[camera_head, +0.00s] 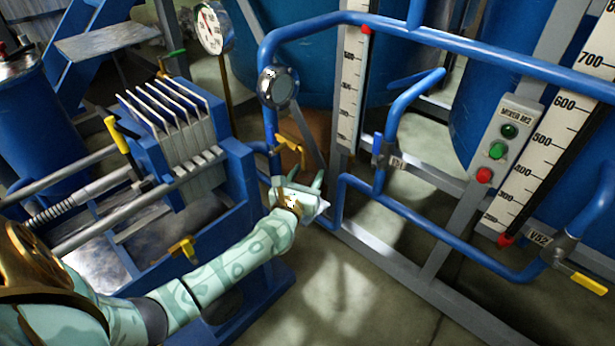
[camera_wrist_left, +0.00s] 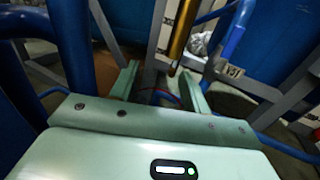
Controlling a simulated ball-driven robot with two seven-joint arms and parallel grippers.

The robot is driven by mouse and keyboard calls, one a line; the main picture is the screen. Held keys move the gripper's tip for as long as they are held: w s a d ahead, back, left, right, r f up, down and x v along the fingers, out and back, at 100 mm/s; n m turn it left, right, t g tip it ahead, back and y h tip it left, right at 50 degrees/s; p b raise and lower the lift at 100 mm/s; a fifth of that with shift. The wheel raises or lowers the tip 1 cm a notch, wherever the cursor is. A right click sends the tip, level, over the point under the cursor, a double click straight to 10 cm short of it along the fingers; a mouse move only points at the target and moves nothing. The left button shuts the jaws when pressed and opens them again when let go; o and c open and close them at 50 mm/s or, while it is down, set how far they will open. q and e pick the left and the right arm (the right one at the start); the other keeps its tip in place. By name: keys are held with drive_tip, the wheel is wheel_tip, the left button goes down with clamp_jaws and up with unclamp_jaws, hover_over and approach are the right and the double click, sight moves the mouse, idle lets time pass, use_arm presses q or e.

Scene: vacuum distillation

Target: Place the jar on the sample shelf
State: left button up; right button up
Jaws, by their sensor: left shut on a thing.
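My left gripper (camera_head: 301,182) is in the middle of the head view, just below a yellow valve handle (camera_head: 289,146) on the blue pipework. In the left wrist view its two fingers stand apart (camera_wrist_left: 160,88), with a faint, thin curved outline between them. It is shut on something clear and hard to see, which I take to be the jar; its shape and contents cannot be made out. I cannot pick out a sample shelf in either view. My right gripper is not in view.
Blue pipes (camera_head: 420,224) and a grey frame (camera_head: 465,205) stand close to the right of my left gripper. A blue plate press (camera_head: 236,185) stands to its left. A round gauge (camera_head: 209,29) and a white level scale (camera_head: 349,75) are behind. Some floor (camera_head: 345,285) below is clear.

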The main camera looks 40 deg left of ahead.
use_arm(q)
drive_tip(key=shift+f, duration=0.1)
drive_tip(key=o, duration=0.6)
drive_tip(key=shift+f, duration=0.1)
drive_tip(key=o, duration=0.5)
drive_tip(key=shift+c, duration=0.2)
